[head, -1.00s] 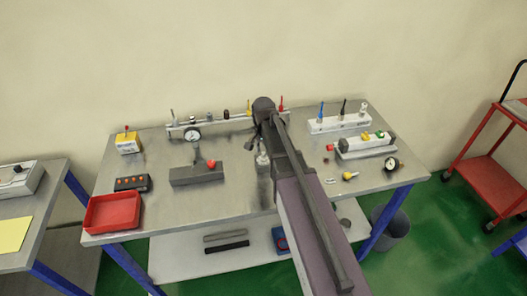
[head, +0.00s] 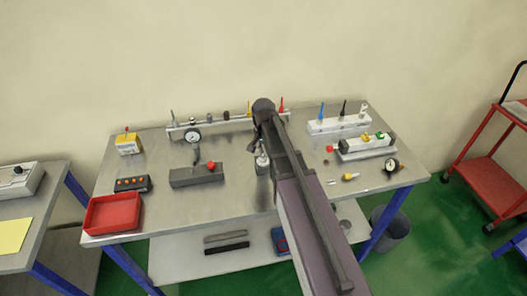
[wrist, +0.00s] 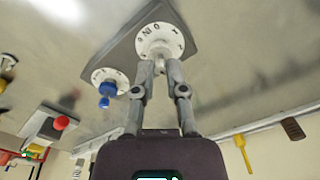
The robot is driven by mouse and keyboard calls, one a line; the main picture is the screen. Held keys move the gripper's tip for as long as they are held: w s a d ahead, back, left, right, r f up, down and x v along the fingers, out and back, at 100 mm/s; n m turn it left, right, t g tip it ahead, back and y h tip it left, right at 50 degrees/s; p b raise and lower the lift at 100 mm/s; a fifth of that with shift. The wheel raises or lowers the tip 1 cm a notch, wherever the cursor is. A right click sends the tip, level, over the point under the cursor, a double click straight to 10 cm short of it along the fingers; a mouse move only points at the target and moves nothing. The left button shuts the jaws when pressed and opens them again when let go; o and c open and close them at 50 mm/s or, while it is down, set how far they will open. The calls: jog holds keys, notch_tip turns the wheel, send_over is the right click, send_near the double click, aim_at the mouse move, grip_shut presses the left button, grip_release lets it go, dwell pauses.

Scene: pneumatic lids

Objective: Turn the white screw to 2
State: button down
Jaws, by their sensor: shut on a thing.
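In the wrist view a white round dial (wrist: 160,38) with dark marks around its rim sits on a grey plate (wrist: 122,48). The white screw (wrist: 159,66) stands out from its middle. My gripper (wrist: 161,66) is shut on the white screw, with one finger on each side of it. The fingertips cover part of the screw. I cannot tell for certain which mark it points to. Next to it on the same plate is a second white dial with a blue knob (wrist: 107,90), clear of my fingers. In the head view my arm hides most of this spot.
The head view shows a red tray (head: 112,213) at the table's left front and a grey block (head: 197,176) left of my arm. A white block with levers (head: 338,124) and a gauge (head: 391,165) stand to the right. A rail (head: 212,123) runs along the back.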

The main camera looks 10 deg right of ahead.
jog(key=n, duration=0.4)
jog(key=shift+n, duration=0.4)
jog(key=shift+s+n, duration=0.1)
jog(key=shift+n, duration=1.8)
jog(key=c, duration=0.7)
grip_release()
jog(key=shift+m, duration=0.4)
